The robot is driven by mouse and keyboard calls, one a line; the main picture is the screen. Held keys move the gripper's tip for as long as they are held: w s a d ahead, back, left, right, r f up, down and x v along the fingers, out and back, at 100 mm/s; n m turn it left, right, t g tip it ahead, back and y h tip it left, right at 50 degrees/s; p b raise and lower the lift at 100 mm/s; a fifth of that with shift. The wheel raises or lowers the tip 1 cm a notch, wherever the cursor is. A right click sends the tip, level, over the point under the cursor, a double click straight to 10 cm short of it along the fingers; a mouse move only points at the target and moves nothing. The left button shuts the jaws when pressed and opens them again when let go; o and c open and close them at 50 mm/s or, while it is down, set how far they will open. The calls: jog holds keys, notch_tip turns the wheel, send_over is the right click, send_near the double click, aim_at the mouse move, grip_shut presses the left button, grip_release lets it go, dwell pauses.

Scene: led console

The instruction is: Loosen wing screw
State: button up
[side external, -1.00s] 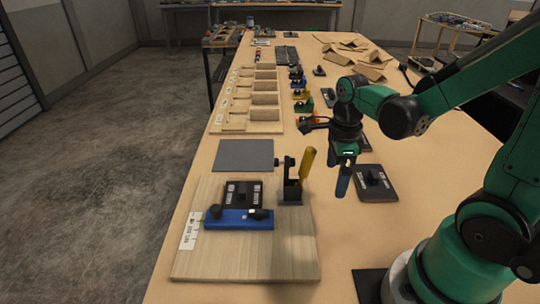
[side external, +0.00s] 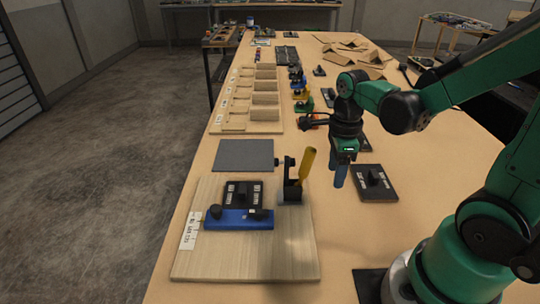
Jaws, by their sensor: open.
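A wooden board (side external: 260,262) near the front of the table carries a blue fixture (side external: 238,224). The fixture has a dark round knob (side external: 215,211) at its left end and another dark knob (side external: 260,213) at its right; I cannot tell which is the wing screw. A black plate (side external: 242,194) with white labels sits behind the blue bar. My gripper (side external: 339,176) points down to the right of the board, above the bare table, apart from the fixture. It is open and empty, with its blue fingers seen nearly edge-on.
A toggle clamp with a yellow handle (side external: 307,165) stands upright between my gripper and the fixture. A grey mat (side external: 243,155) lies behind the board. A black block (side external: 374,183) lies right of my gripper. Wooden trays (side external: 245,115) and coloured clamps stand farther back.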

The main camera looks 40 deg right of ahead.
notch_tip(320, 180, up, 7)
send_over(258, 211)
notch_tip(258, 211, down, 4)
jog(key=shift+f, duration=3.2)
grip_shut()
